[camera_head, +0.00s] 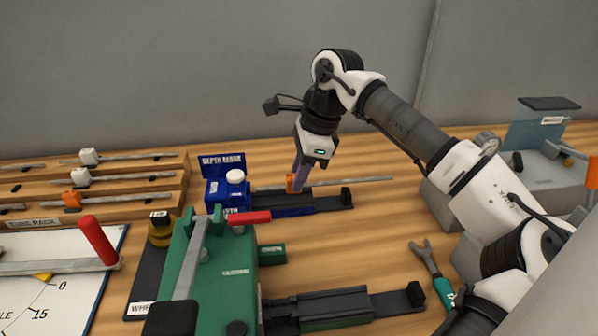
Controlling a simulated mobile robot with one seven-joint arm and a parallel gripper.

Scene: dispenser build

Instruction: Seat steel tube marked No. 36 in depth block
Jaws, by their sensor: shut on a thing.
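The blue depth block (212,192) stands behind the green machine, with a lettered back plate and a white round knob on top. A dark rail with a black end stop runs right from its base. A thin steel tube (355,181) with an orange tag (290,183) lies roughly level over this rail, its left end close to the block. My gripper (299,186) points down and is shut on the tube beside the orange tag. I cannot read a number on the tag. I cannot tell whether the tube's left end touches the block.
A wooden tube rack (95,215) with tagged tubes stands at the left. The green machine (215,290) with a red-handled lever fills the front middle. A wrench (432,270) lies at the right. A grey machine (550,170) stands at the back right. Bare bench shows right of the rail.

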